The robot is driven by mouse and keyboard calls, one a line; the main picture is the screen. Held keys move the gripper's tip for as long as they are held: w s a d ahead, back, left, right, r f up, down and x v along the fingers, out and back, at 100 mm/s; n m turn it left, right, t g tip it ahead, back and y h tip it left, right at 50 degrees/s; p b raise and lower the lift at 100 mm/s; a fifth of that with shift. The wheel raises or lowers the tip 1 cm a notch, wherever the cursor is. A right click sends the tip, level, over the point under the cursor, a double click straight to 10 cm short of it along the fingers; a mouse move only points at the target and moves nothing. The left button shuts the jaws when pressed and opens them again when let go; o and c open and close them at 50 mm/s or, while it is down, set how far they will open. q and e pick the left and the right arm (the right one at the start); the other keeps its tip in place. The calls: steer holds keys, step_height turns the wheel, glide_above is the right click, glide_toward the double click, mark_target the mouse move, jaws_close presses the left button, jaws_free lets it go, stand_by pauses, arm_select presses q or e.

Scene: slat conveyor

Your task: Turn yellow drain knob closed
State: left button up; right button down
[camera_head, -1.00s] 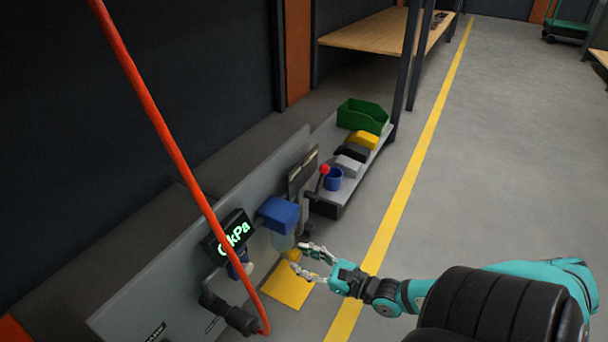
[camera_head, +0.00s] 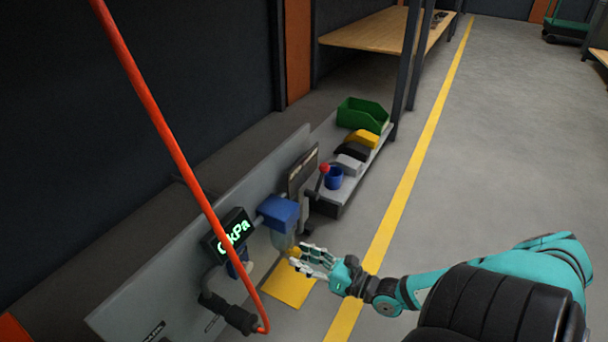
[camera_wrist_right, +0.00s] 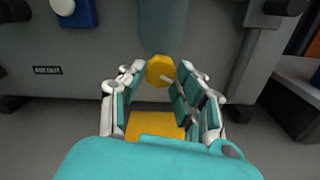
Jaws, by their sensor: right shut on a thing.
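The yellow drain knob (camera_wrist_right: 160,69) sits under the clear bowl (camera_wrist_right: 162,28) of the blue-topped filter unit (camera_head: 279,212) on the grey panel. It also shows in the head view (camera_head: 295,252), partly hidden by the fingers. My right gripper (camera_wrist_right: 161,74) is shut on the knob, with a finger on either side of it. It reaches in from the right in the head view (camera_head: 301,258). The knob's exact turn angle is hard to tell. My left gripper is not in view.
A pressure display (camera_head: 229,235) reads 0kPa. An orange hose (camera_head: 165,135) crosses in front of the panel. A red-knobbed lever (camera_head: 323,168) stands to the right of the filter. A yellow plate (camera_head: 289,286) lies on the floor below. The floor at right is clear.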

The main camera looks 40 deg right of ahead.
steer(key=m, duration=1.3)
steer(key=shift+r, duration=0.1)
steer(key=shift+m, duration=0.3)
stand_by(0.3)
steer(key=c, duration=0.9)
jaws_free()
steer(key=shift+c, duration=0.2)
steer(key=shift+a, duration=0.1)
steer(key=shift+s, duration=0.1)
steer(key=v, duration=1.1)
steer(key=shift+s, duration=0.35)
